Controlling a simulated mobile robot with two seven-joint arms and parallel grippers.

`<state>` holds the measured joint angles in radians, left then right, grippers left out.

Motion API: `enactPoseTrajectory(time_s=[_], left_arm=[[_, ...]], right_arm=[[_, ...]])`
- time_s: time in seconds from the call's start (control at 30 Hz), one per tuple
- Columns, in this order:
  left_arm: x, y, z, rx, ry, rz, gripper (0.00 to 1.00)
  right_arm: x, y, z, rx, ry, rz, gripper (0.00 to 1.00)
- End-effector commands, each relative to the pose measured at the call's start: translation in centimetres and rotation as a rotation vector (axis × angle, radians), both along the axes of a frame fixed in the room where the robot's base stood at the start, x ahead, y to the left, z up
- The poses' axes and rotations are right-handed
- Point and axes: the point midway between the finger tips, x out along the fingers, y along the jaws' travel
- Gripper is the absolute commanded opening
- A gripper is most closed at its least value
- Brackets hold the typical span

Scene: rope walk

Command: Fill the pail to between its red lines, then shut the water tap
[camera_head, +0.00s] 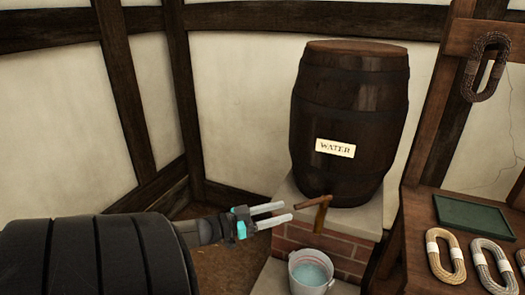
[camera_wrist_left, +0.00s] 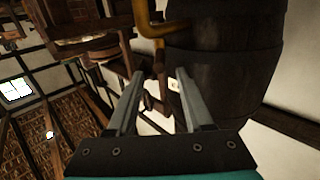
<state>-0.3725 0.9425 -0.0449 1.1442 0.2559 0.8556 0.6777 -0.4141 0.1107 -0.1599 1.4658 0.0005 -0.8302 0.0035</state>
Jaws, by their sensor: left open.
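The dark wooden barrel (camera_head: 346,105) with a WATER label stands on a brick and stone base. Its brown tap (camera_head: 318,208) sticks out low on the front left. The pail (camera_head: 309,281) stands below the tap with pale blue water in it; I cannot make out its red lines or the exact level. No clear stream shows between tap and pail. My left gripper (camera_head: 288,211) is open and empty, its fingertips just left of the tap. In the left wrist view the gripper (camera_wrist_left: 160,78) points toward the barrel (camera_wrist_left: 232,65), with the brass-coloured tap (camera_wrist_left: 150,22) beyond the fingertips.
A wooden bench (camera_head: 415,232) on the right holds a green tray (camera_head: 474,217) and several rope coils (camera_head: 445,256). Another coil (camera_head: 487,66) hangs on a post above. The brick base (camera_head: 340,255) lies close under the tap. The floor at left is largely hidden by my arm.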

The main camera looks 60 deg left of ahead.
Motion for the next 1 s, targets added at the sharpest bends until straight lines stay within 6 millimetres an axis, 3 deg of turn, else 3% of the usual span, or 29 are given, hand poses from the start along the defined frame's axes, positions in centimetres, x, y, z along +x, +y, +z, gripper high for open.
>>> enactPoseTrajectory(time_s=[0.2,0.4,1.0], left_arm=[[-2.6,0.6,0.1,-0.001,0.002,0.002,0.51],[-4.0,1.0,0.1,0.000,0.000,0.001,0.51],[-4.2,1.0,0.0,0.000,0.000,0.000,0.51]], right_arm=[[-0.9,-0.9,-1.3,-0.009,0.002,0.002,0.50],[-1.4,-1.3,-2.1,-0.013,0.001,0.003,0.50],[-1.5,-1.4,-2.3,-0.015,0.001,0.003,0.50]])
